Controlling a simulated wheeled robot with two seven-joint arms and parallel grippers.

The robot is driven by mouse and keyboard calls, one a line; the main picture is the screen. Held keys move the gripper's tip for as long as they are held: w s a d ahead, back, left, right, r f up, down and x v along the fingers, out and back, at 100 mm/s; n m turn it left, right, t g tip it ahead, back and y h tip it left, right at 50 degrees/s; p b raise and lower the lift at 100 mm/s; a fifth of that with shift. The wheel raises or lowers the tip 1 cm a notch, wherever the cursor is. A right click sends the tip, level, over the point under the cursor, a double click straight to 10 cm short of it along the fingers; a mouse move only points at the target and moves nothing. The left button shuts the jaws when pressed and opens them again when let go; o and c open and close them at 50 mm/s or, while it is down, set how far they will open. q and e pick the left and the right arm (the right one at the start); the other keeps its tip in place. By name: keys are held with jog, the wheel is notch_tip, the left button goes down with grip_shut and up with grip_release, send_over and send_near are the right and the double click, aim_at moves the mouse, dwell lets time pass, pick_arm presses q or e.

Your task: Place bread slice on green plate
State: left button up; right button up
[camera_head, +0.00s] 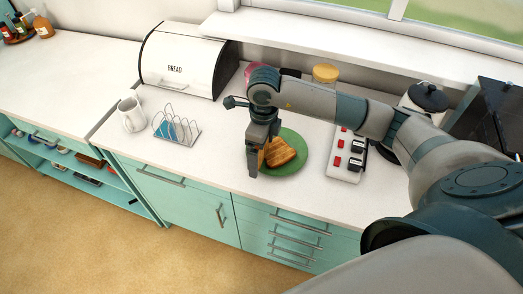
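A toasted bread slice (280,152) lies on the green plate (296,165) on the white counter. More brown bread shows at its left edge, partly hidden by my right gripper (256,160). I cannot tell whether this is a second slice. My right gripper points down at the left side of the plate, right beside the bread. Its fingers overlap the bread in the picture, so I cannot tell whether they are open or hold it. My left gripper is not in view.
A white bread bin (185,62) stands at the back. A toast rack (177,127) and a white mug (131,115) stand to the left. A white panel with red switches (346,154) is right of the plate. The counter's front strip is clear.

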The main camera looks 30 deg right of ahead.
jog(key=shift+r, duration=0.2)
jog(key=shift+r+p, duration=0.4)
jog(key=shift+p, duration=0.25)
notch_tip(320, 180, up, 10)
jog(key=b, duration=0.4)
jog(key=shift+d, duration=0.1)
jog(key=shift+s+r+b, duration=0.1)
jog(key=shift+r+b, duration=0.3)
jog(key=shift+r, duration=0.55)
